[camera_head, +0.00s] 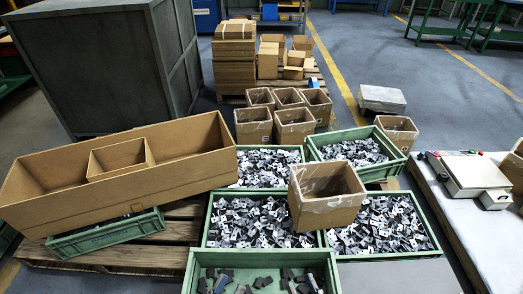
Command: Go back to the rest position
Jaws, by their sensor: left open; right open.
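My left gripper (214,283) shows only as dark fingertips at the bottom edge, in front of or over the nearest green crate (192,264). My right gripper (303,283) shows in the same way, further right over that crate. Both are open, and I see nothing held between their fingers. Their arms are out of the picture. Dark pieces lie in the nearest crate, and they are hard to tell apart from the fingertips.
Green crates full of stamped metal parts (255,222) stand beyond. An open carton (325,212) sits on two of them. A long cardboard box (190,183) lies tilted at left on a small green crate (108,235). A scale (470,172) stands on the right table (470,235).

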